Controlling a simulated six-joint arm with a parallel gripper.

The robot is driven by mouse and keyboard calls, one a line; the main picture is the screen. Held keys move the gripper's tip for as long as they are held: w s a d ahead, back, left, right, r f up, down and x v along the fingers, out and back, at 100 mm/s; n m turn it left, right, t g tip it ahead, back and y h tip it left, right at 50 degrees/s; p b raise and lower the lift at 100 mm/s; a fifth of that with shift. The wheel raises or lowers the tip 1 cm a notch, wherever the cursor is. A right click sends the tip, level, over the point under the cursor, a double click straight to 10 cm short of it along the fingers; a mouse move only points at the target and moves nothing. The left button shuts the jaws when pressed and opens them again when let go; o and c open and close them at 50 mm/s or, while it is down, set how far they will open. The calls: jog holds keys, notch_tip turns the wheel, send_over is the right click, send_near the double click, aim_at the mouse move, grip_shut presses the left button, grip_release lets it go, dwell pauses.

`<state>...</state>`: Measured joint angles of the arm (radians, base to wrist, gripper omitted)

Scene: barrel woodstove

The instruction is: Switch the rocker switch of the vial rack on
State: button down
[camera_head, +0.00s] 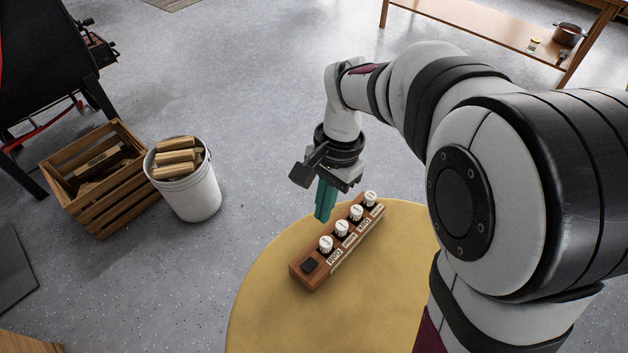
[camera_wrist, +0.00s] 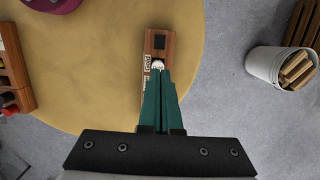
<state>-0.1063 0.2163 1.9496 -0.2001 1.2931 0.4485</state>
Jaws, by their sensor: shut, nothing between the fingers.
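The vial rack (camera_head: 335,252) is a long brown wooden block on a round yellow table. It holds several white-capped vials in a row, with paper labels along its side. The dark rocker switch (camera_head: 309,265) sits at the rack's near left end; it also shows in the wrist view (camera_wrist: 159,42). Which way the rocker is tipped is too small to tell. My gripper (camera_head: 321,219) has green fingers, shut and empty, pointing down above and beside the vial row. In the wrist view my fingertips (camera_wrist: 160,72) appear near a white cap, short of the switch, and hide part of the rack.
The yellow table (camera_head: 262,300) is clear around the rack in the head view. The wrist view shows another wooden holder (camera_wrist: 14,80) and a dark red object (camera_wrist: 50,3) at left. A white bucket of firewood (camera_head: 190,195) and a wooden crate (camera_head: 110,205) stand on the floor.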

aim_at(312, 261)
jog(key=f, duration=0.4)
jog(key=s+a+f, duration=0.1)
jog(key=f, duration=0.4)
jog(key=a+f, duration=0.1)
jog(key=f, duration=0.3)
jog(key=shift+s+f, duration=0.4)
jog(key=shift+d, duration=0.1)
